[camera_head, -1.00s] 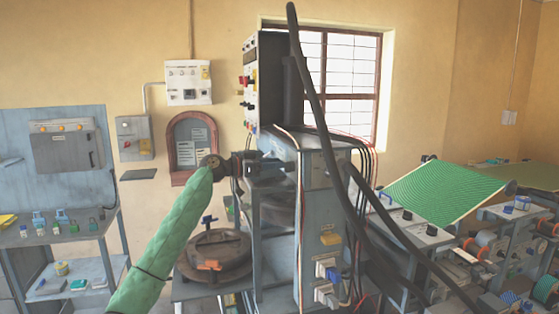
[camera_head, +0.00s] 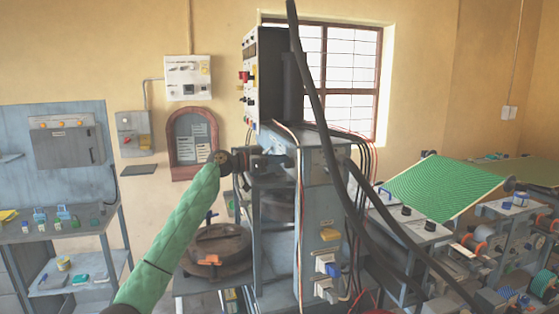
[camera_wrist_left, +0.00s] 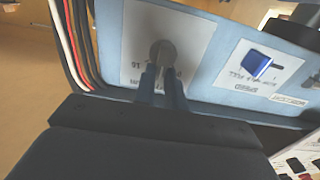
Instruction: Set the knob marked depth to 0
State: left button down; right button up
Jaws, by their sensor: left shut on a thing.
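A grey round knob (camera_wrist_left: 162,53) sits on a white label plate (camera_wrist_left: 190,35) on the blue-grey machine panel in the left wrist view. A marking beside it reads like "10" upside down; its pointer and setting cannot be made out. My left gripper (camera_wrist_left: 161,75) is shut on this knob. In the head view my left gripper (camera_head: 262,162) is at the left side of the press machine (camera_head: 312,185), and its fingertips and the knob are hidden there. My right gripper is not in view.
A blue knob (camera_wrist_left: 256,64) on another white plate, marked speed, is right of the held knob. Several cables (camera_wrist_left: 72,45) run along the panel's left edge. A thick dark hose (camera_head: 320,110) crosses before the machine. A round dark plate (camera_head: 217,255) stands below my left arm.

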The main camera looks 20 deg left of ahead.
pick_arm(q)
jog(key=shift+f, duration=0.1)
jog(key=n+b, duration=0.1)
jog(key=n, duration=0.1)
jog(key=n+b, duration=0.1)
jog(key=n, duration=0.2)
jog(key=w+n, duration=0.1)
jog(key=n, duration=0.1)
jog(key=shift+a+f+n+b, duration=0.1)
jog(key=shift+a+n+b, duration=0.25)
jog(key=shift+n+b, duration=0.05)
jog(key=shift+n, duration=1.1)
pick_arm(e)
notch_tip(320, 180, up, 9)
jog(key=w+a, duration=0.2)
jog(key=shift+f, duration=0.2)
pick_arm(q)
jog(key=shift+a, duration=0.1)
jog(key=c, duration=1.5)
grip_release()
jog(key=shift+w+f, duration=0.1)
jog(key=shift+f, duration=0.05)
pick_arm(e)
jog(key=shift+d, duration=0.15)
pick_arm(q)
jog(key=shift+o, duration=0.2)
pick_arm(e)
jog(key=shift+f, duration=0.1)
